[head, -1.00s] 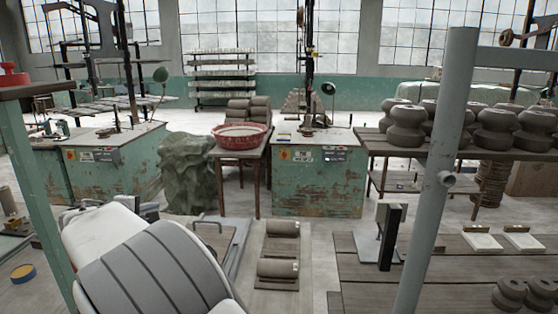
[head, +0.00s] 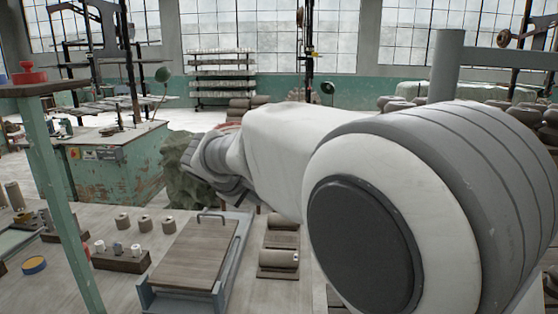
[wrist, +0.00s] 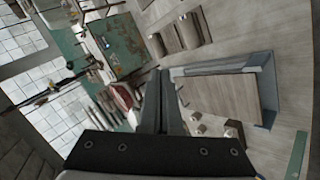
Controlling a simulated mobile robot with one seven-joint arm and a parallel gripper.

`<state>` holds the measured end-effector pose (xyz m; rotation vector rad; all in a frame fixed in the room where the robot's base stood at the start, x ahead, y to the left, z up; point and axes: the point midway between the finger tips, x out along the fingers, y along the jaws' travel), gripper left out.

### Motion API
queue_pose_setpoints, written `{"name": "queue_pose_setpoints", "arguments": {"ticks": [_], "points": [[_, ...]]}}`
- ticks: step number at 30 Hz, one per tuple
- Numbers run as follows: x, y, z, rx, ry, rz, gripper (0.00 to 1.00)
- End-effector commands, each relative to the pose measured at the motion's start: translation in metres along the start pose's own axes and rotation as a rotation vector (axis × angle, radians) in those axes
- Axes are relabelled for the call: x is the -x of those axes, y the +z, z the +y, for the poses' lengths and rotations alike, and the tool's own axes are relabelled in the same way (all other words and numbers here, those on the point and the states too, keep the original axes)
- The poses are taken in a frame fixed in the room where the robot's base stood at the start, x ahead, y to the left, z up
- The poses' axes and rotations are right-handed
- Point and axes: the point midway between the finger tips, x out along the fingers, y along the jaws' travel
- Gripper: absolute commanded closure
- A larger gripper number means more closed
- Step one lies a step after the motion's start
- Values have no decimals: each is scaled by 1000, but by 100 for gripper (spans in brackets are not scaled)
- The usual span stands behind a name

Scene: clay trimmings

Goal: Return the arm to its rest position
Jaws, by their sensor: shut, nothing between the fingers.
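My arm crosses the head view from the lower right toward the middle, with a large white and grey joint close to the camera. My gripper shows in the wrist view (wrist: 163,78), its two dark fingers together and nothing between them. In the head view the far end of the arm points left, in front of the green cloth-covered heap (head: 180,165), and its fingertips are hard to make out. The gripper is above the floor-level work area and appears to touch nothing.
A wooden board (head: 193,255) with a handle lies in a blue-grey frame below the arm. Two clay rolls (head: 282,258) lie beside it. A block with small white pieces (head: 122,260) and a green post (head: 62,200) stand left. My arm hides much of the right side.

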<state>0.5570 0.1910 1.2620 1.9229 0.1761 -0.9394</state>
Motion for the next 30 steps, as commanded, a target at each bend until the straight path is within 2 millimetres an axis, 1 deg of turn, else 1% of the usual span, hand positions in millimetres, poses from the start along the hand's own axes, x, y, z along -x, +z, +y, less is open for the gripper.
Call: {"name": "queue_pose_setpoints", "arguments": {"ticks": [1,2,3,5,6,10,15,17,18,21,24,27,30], "points": [[6,27,11,-57,-28,-21,100],[9,41,15,-87,-45,-32,100],[13,59,19,-127,-68,-47,100],[21,86,24,-187,-100,-67,100],[26,104,26,-228,-121,-78,100],[46,159,25,-355,-185,-111,100],[74,222,10,-520,-256,-140,100],[84,241,2,-576,-278,-146,100],[91,254,-4,-614,-291,-150,100],[106,282,-22,-708,-323,-157,100],[118,304,-42,-791,-347,-159,100],[127,319,-59,-859,-365,-158,100],[132,328,-71,-904,-375,-157,100]]}}
